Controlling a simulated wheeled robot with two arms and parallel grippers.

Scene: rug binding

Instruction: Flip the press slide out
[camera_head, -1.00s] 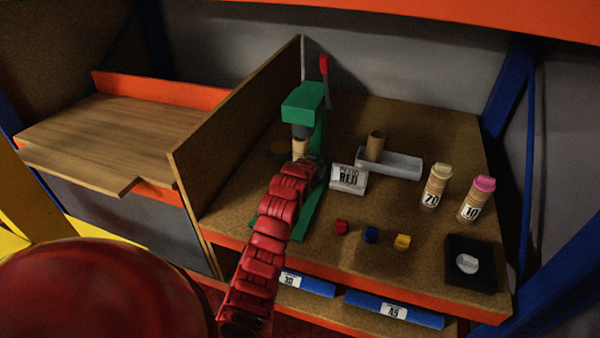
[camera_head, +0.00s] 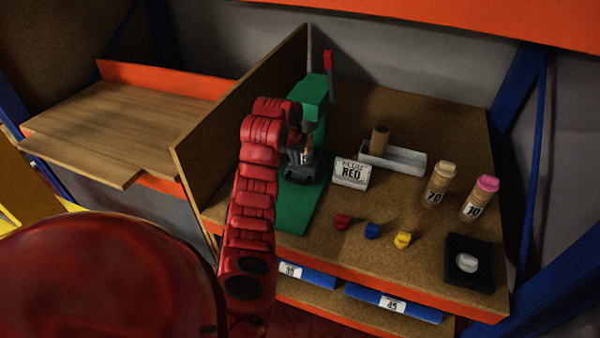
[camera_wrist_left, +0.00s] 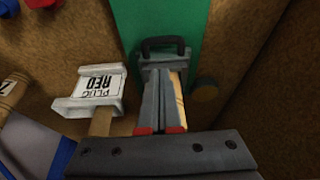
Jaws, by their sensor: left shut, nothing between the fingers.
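The green press (camera_head: 312,92) stands on the bench against the wooden divider, its red-tipped lever (camera_head: 327,62) upright behind it. Its green base (camera_head: 296,210) reaches toward the front. My left gripper (camera_head: 304,172) points down in front of the press column, shut and empty. In the left wrist view the closed gripper fingers (camera_wrist_left: 163,72) lie over the press, just short of a dark handle (camera_wrist_left: 163,42) on the green base. A strip of light wood shows beside the fingers; most of the slide is hidden behind them. My right gripper does not show.
The divider (camera_head: 245,105) stands close left of my arm. A sign reading RED (camera_head: 352,172), a grey tray (camera_head: 405,158) with a brown tube (camera_head: 380,138), small coloured plugs (camera_head: 371,231), two labelled bottles (camera_head: 437,185) and a black tray (camera_head: 455,278) lie to the right.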

